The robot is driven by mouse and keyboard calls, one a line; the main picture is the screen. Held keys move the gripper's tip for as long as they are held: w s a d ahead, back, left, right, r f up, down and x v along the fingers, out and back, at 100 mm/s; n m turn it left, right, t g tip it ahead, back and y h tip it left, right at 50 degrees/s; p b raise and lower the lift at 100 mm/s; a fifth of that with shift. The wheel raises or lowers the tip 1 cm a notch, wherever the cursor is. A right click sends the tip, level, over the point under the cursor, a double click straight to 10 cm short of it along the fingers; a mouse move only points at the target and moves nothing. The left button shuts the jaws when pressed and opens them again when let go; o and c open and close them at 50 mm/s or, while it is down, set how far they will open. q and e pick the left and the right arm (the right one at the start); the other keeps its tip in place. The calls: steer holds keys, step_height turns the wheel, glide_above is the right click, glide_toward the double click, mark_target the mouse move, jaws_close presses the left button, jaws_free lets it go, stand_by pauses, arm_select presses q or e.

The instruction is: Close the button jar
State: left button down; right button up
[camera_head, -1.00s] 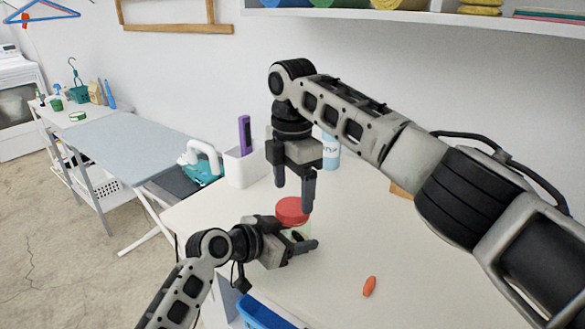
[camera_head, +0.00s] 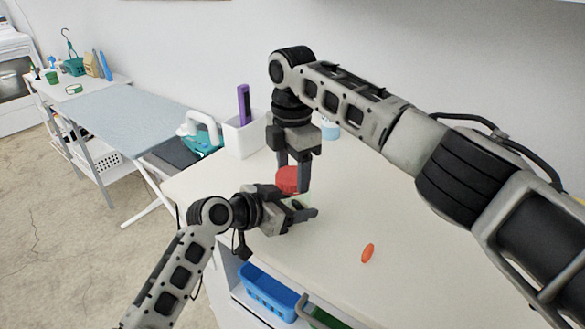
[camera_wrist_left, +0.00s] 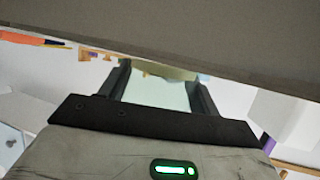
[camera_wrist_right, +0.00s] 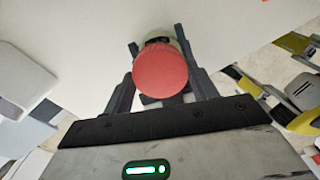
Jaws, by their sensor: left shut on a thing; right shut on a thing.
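The button jar (camera_head: 301,203) is pale and stands upright on the table, mostly hidden by my grippers. My left gripper (camera_head: 304,211) is shut on its body from the side. In the left wrist view the pale jar body (camera_wrist_left: 158,92) fills the space between the fingers. The red lid (camera_head: 287,180) is at the top of the jar; it also shows in the right wrist view (camera_wrist_right: 160,72). My right gripper (camera_head: 294,178) points straight down and is shut on the lid. I cannot tell whether the lid is tight.
A small orange object (camera_head: 368,253) lies on the white table (camera_head: 420,240) to the right. A white holder (camera_head: 243,137) with a purple item and a pale blue container (camera_head: 330,130) stand behind. A blue bin (camera_head: 270,290) sits below the front edge.

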steer(key=m, duration=0.6)
steer(key=o, duration=1.1)
steer(key=shift+r, duration=0.1)
steer(key=shift+r, duration=2.15)
steer(key=shift+c, duration=0.4)
